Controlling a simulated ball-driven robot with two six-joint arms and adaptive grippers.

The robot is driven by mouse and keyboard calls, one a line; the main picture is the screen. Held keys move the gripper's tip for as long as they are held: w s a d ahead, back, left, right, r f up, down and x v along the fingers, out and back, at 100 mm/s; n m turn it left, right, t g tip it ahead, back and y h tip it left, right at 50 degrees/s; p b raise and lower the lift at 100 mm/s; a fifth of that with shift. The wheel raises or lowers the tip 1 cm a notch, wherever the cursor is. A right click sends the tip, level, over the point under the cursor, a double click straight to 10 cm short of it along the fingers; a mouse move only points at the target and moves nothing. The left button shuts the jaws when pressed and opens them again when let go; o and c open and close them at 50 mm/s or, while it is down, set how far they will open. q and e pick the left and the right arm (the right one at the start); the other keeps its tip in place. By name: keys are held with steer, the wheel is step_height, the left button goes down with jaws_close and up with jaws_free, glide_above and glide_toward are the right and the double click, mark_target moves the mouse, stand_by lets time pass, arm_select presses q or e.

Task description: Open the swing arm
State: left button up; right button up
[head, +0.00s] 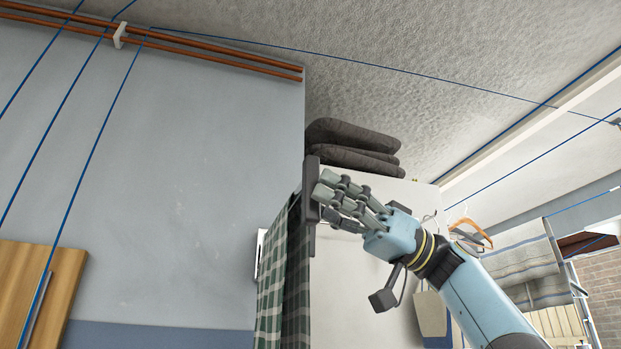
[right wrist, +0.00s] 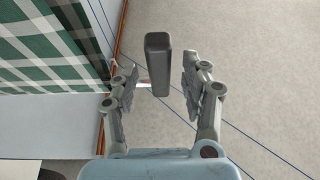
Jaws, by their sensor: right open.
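A dark grey upright bar (head: 311,190), which looks like the swing arm's handle, stands at the edge of green plaid cloth in the head view. My right gripper (head: 328,196) reaches it from the right, with its fingers pointing left and the tips close to the bar. In the right wrist view the bar (right wrist: 158,62) shows in the gap between the two fingers of my open right gripper (right wrist: 160,82), with space on both sides. Contact cannot be told. The rest of the swing arm is not clearly visible. My left gripper is not in view.
Green plaid cloth (head: 280,275) hangs just left of the bar; it also shows in the right wrist view (right wrist: 50,40). Dark folded cushions (head: 352,147) lie on top of a white cabinet (head: 345,275) behind. Blue lines (head: 100,135) cross overhead. Hangers (head: 468,235) hang at right.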

steer(key=shift+p+x, duration=0.35)
steer(key=shift+x, duration=0.85)
jaws_close()
